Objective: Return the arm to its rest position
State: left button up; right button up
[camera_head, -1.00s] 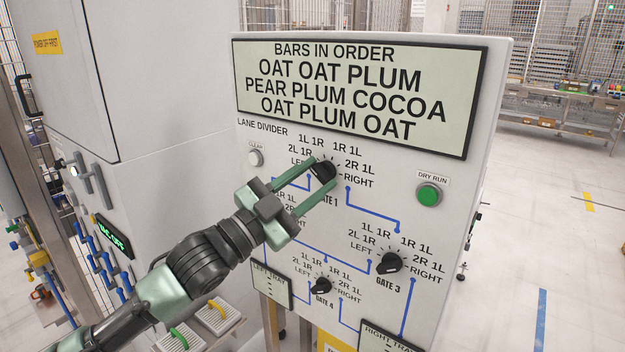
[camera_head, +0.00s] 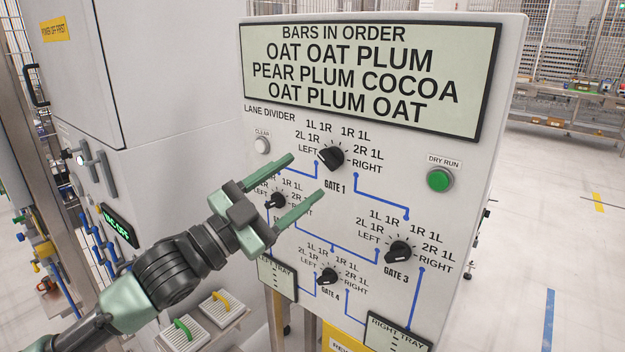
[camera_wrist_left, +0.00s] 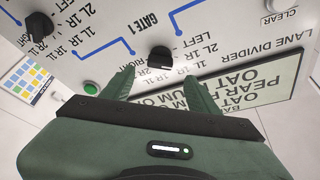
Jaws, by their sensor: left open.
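My left gripper (camera_head: 307,177) is open and empty in front of the lane divider panel (camera_head: 461,215), a little below and left of the Gate 1 knob (camera_head: 331,157). The black Gate 1 knob is clear of the fingers, and its pointer is turned toward LEFT. In the left wrist view the Gate 1 knob (camera_wrist_left: 160,58) shows beyond the open fingers (camera_wrist_left: 160,88). My left arm reaches in from the lower left. My right gripper is not in view.
The panel also has a Gate 3 knob (camera_head: 398,252), a Gate 4 knob (camera_head: 326,276), a partly covered knob (camera_head: 277,201), a green DRY RUN button (camera_head: 439,180) and a CLEAR button (camera_head: 262,145). A grey cabinet (camera_head: 150,70) stands at left. Open floor lies at right.

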pick_arm(q)
jog(key=shift+v, duration=1.05)
